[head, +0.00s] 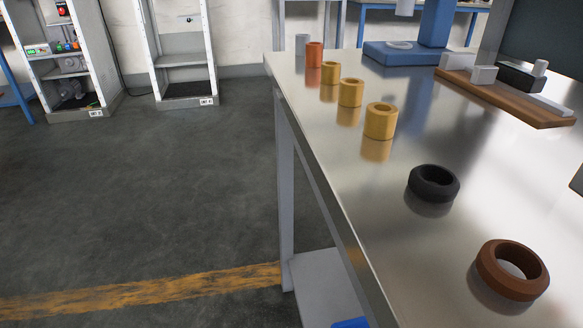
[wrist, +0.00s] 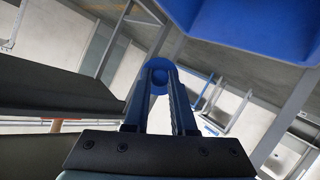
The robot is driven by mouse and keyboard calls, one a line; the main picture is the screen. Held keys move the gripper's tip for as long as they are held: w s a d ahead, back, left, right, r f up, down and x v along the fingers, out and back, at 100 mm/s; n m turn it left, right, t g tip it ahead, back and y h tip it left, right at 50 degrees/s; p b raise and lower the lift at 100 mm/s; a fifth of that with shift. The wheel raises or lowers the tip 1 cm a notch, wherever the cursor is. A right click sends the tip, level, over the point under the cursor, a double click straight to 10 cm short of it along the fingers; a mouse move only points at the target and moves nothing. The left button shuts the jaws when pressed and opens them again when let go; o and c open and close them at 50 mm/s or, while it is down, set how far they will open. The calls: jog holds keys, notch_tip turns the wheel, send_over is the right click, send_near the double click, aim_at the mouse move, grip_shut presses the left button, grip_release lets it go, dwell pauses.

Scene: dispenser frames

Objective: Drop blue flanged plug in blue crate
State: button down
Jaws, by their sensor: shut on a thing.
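In the wrist view my gripper (wrist: 160,88) is shut on the blue flanged plug (wrist: 160,66). The plug's round blue flange shows at the fingertips; the fingers hide much of the rest. A large blue surface, which looks like the blue crate (wrist: 255,28), fills the upper right of the wrist view, with the plug apart from it in the picture. In the head view only a small blue piece (head: 350,323) shows at the bottom edge, by the lower shelf; I cannot tell for sure that it is the crate. My gripper is outside the head view.
A metal table (head: 340,180) carries a brown ring (head: 490,270), a black ring (head: 420,187), several yellow bushings (head: 380,121) and an orange one (head: 314,54). A wooden board (head: 530,108) with blocks and a blue stand (head: 432,30) are behind. The floor (head: 150,190) at left is clear.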

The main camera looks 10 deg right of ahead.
notch_tip(320, 180, down, 6)
jog(key=b, duration=0.4)
jog(key=shift+a+r+b, duration=0.1)
jog(key=shift+b, duration=0.25)
jog(key=c, duration=0.7)
grip_release()
jog(key=shift+o, duration=0.2)
jog(key=p+v, duration=0.3)
jog(key=v, duration=1)
jog(key=shift+p, duration=0.3)
